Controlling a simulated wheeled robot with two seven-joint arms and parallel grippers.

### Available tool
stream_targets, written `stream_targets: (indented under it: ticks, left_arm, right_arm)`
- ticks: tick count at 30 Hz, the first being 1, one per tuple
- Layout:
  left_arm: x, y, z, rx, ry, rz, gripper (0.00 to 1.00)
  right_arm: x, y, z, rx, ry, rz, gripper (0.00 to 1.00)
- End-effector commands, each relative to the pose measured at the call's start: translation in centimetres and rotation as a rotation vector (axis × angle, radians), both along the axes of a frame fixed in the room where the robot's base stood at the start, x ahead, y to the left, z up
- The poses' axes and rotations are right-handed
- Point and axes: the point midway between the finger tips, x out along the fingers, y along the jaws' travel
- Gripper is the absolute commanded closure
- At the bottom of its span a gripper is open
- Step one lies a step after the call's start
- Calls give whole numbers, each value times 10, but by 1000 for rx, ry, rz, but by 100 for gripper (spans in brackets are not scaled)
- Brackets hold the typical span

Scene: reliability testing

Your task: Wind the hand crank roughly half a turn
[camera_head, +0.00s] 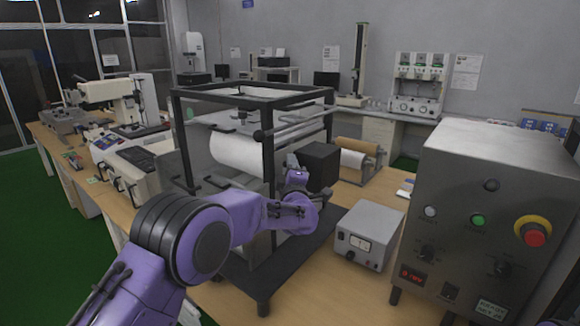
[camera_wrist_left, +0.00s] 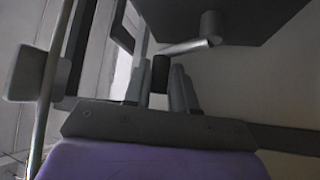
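The hand crank (camera_wrist_left: 190,46) shows in the left wrist view as a pale metal arm on a round grey shaft (camera_wrist_left: 210,28) under a dark box. Its short dark handle (camera_wrist_left: 160,74) stands between the two fingers of my left gripper (camera_wrist_left: 158,82). The fingers look closed against both sides of the handle. In the head view my purple left arm reaches to the right side of the black-framed machine (camera_head: 278,185), beside a black box (camera_head: 319,165). My wrist hides the crank there. My right gripper is out of view.
A grey power unit (camera_head: 368,235) stands close to the right of my left wrist. A large metal control cabinet (camera_head: 490,200) with a red emergency button (camera_head: 534,236) is farther right.

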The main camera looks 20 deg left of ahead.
Motion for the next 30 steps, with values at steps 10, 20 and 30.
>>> stream_targets:
  ticks: [10,20,30]
  left_arm:
    - [-4,-11,-8,243,-92,-1,100]
    - [-8,-21,3,451,-163,-1,100]
    - [-8,-21,6,456,-164,-1,68]
  right_arm:
    - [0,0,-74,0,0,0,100]
    - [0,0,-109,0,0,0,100]
    - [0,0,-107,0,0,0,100]
